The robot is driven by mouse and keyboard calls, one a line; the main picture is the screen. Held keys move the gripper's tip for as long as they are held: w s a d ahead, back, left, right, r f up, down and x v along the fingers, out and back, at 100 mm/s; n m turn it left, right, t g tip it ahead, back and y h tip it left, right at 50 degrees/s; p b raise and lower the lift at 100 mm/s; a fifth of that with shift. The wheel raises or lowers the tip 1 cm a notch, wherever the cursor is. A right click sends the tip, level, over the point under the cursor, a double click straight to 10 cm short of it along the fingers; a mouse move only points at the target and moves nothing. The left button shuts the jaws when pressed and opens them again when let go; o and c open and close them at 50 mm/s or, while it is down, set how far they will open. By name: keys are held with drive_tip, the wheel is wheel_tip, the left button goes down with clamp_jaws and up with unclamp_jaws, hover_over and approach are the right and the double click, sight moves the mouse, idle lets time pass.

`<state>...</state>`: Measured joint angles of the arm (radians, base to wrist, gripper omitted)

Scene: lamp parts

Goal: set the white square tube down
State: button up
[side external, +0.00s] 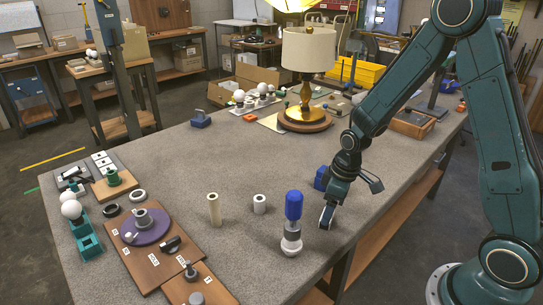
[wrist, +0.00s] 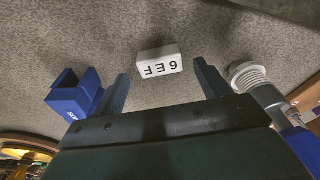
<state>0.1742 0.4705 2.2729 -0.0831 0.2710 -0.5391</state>
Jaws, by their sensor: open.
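The white square tube shows in the wrist view as a small white block (wrist: 160,62) with dark lettering on the face towards the camera. It rests on the grey table just beyond and between the fingertips, with a gap on both sides. My gripper (wrist: 161,72) is open around that space, pointing down at the table. In the side view my gripper (side external: 328,212) is low over the table near its right edge, and it hides most of the white tube there.
A blue bracket (wrist: 75,95) lies close to the left finger. A white threaded piece with a blue top (side external: 292,220) stands close to the other finger. A cream tube (side external: 214,209) and a short white cylinder (side external: 259,204) stand farther left. The table's middle (side external: 225,160) is clear.

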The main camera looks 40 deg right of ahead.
wheel_tip(320, 180, up, 9)
drive_tip(key=s, duration=0.1)
drive_tip(key=shift+s+d, duration=0.15)
drive_tip(key=shift+d, duration=0.1)
drive_tip(key=shift+r, duration=0.1)
idle(0.6)
drive_tip(key=s+a+r+m+t, duration=0.2)
drive_tip(key=s+r, duration=0.5)
drive_tip(key=s, duration=0.1)
drive_tip(key=s+a+r+m+t, duration=0.2)
drive_tip(key=s+r, duration=0.6)
drive_tip(key=s, duration=0.1)
drive_tip(key=shift+s+a+r+h, duration=0.15)
drive_tip(key=shift+a+h, duration=0.25)
